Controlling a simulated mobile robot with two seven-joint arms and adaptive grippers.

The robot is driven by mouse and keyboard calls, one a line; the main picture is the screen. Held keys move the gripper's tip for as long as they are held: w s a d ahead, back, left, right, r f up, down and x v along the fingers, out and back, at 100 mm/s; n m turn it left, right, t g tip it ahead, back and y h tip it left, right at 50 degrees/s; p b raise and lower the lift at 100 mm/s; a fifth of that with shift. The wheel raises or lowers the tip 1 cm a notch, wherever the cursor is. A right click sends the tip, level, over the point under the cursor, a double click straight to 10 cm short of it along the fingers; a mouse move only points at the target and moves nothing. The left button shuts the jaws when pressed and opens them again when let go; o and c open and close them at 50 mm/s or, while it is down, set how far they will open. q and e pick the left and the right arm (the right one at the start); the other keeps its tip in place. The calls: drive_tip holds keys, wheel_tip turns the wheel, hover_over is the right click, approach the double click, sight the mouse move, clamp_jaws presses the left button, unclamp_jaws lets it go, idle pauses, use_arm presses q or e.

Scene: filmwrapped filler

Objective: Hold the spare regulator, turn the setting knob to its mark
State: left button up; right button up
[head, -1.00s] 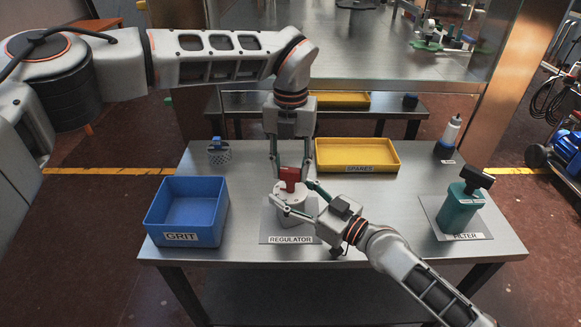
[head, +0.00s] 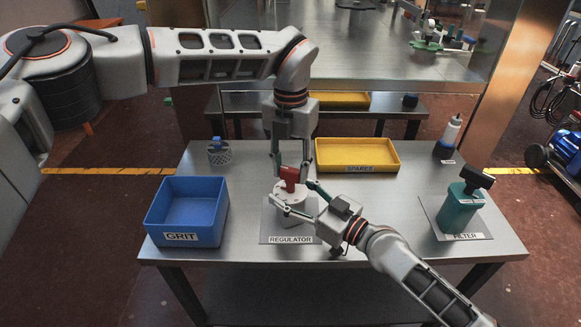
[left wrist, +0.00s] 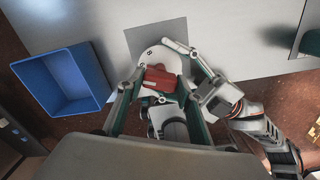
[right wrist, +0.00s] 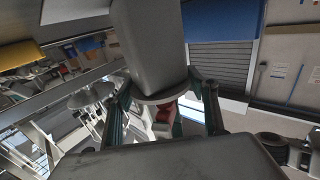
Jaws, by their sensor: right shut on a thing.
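The regulator (head: 291,213), a pale round body with a white dial top, stands upright above a grey mat labelled REGULATOR. Its red setting knob (head: 289,173) sits on top and also shows in the left wrist view (left wrist: 160,79). My left gripper (head: 291,175) points down with one finger on each side of the knob; I cannot tell whether both fingers press on it. My right gripper (head: 291,193) is shut on the regulator body from the front right. The regulator fills the upper middle of the right wrist view (right wrist: 150,45). I cannot make out the dial's mark.
A blue GRIT bin (head: 187,238) stands at the left and a yellow SPARES tray (head: 357,166) behind. A teal filter (head: 459,208) stands on a mat at the right. A mesh cup (head: 219,155) and a bottle (head: 450,133) are at the back. The table's right middle is clear.

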sight(291, 169)
use_arm(q)
drive_tip(key=shift+o, duration=1.3)
drive_tip(key=shift+r, duration=0.1)
wheel_tip(291, 169, up, 12)
use_arm(e)
drive_tip(key=o, duration=1.4)
